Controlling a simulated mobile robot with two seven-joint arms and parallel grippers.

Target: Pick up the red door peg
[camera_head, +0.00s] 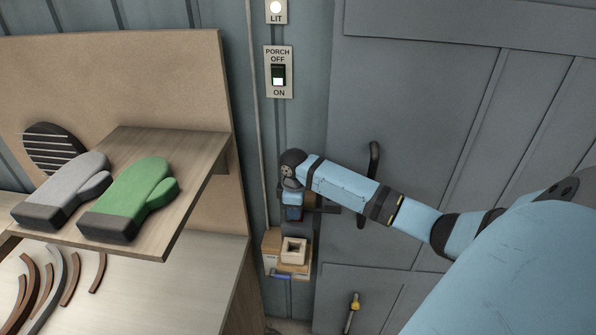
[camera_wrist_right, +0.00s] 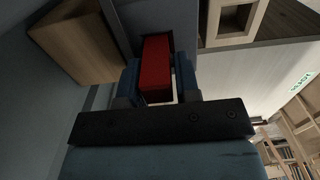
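The red door peg (camera_wrist_right: 156,68) shows in the right wrist view as a red block between the two blue fingers of my right gripper (camera_wrist_right: 158,76). Its far end meets a dark grey holder. A thin light strip shows beside and below its near end, so I cannot tell whether both fingers press on it. In the head view my right gripper (camera_head: 294,208) is small and points down at the narrow wall strip left of the grey door, above wooden blocks. The peg is mostly hidden there. My left gripper is out of view.
A hollow wooden block (camera_head: 293,250) sits just below my right gripper. The door handle (camera_head: 374,165) is beside my right forearm. A shelf (camera_head: 190,190) at left carries a grey mitten (camera_head: 68,185) and a green mitten (camera_head: 135,195). A porch switch (camera_head: 279,72) is above.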

